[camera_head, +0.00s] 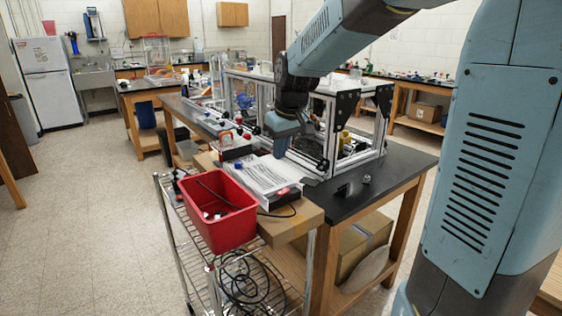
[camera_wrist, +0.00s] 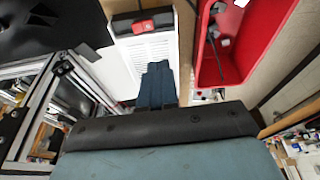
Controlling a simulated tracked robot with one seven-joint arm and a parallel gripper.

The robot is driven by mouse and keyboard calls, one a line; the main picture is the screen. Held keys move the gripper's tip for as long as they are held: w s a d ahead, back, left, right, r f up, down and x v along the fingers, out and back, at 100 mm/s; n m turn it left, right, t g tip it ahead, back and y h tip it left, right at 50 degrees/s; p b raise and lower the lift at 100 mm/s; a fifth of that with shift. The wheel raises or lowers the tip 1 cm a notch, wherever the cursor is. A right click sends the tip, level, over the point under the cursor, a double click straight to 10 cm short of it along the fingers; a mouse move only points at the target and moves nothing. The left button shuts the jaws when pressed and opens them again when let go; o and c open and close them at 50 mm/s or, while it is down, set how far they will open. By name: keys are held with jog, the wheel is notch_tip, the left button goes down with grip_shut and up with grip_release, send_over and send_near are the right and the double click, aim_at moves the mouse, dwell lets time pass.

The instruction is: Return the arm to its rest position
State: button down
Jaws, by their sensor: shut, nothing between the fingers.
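My gripper (camera_head: 279,148) points down in the head view, above the bench corner beside the aluminium extrusion frame (camera_head: 384,125). In the wrist view its blue fingers (camera_wrist: 157,78) are together, with nothing between them. Below it lies a white ribbed panel or device (camera_head: 262,176), which also shows in the wrist view (camera_wrist: 148,52) with a red-and-black end. I cannot tell the exact gap between the fingers and this white thing. My arm reaches in from the right of the head view and hides part of the frame.
A red bin (camera_head: 214,222) holding small parts and a dark rod stands on a wire cart (camera_head: 192,262) left of the black-topped bench (camera_head: 400,172). The frame's bars (camera_wrist: 38,110) stand close on the left in the wrist view. Open floor (camera_head: 85,215) lies at the left.

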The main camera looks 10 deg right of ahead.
jog(key=s+d+r+m+t, duration=0.1)
jog(key=s+d, duration=0.4)
jog(key=s, duration=0.7)
jog(key=s+d+r+m+t+h, duration=0.1)
jog(key=s+d+m, duration=0.3)
jog(key=s, duration=0.8)
jog(key=shift+d+r+m+t, duration=0.3)
jog(key=shift+d+r, duration=0.35)
